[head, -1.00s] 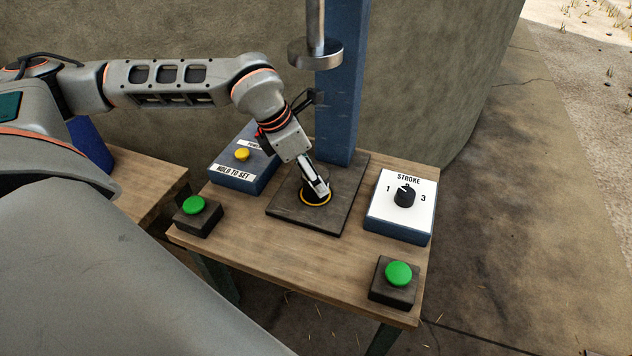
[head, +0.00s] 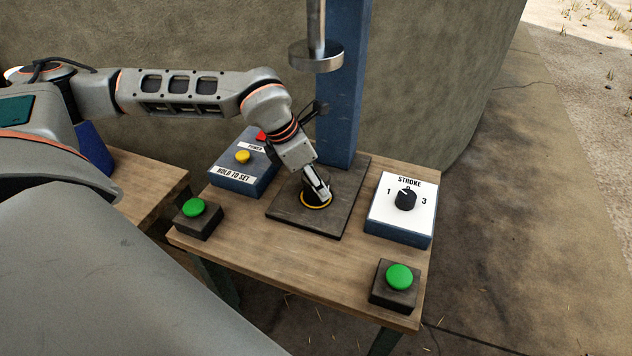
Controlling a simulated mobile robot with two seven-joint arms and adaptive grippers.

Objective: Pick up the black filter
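The black filter (head: 311,201), with a yellow-orange ring at its edge, sits on the dark square plate (head: 290,213) under the press. My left gripper (head: 323,196) points down at it from above, with its fingers at or over the filter. The arm and fingers hide part of the filter. One pale finger shows plainly; I cannot tell whether the fingers are closed on the filter. My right gripper is not in view.
The metal press ram (head: 316,56) hangs above the plate, in front of a blue column (head: 342,100). A blue power box (head: 240,175), the stroke dial box (head: 402,207) and two green buttons (head: 194,207) (head: 399,278) stand around it on the wooden table (head: 290,272).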

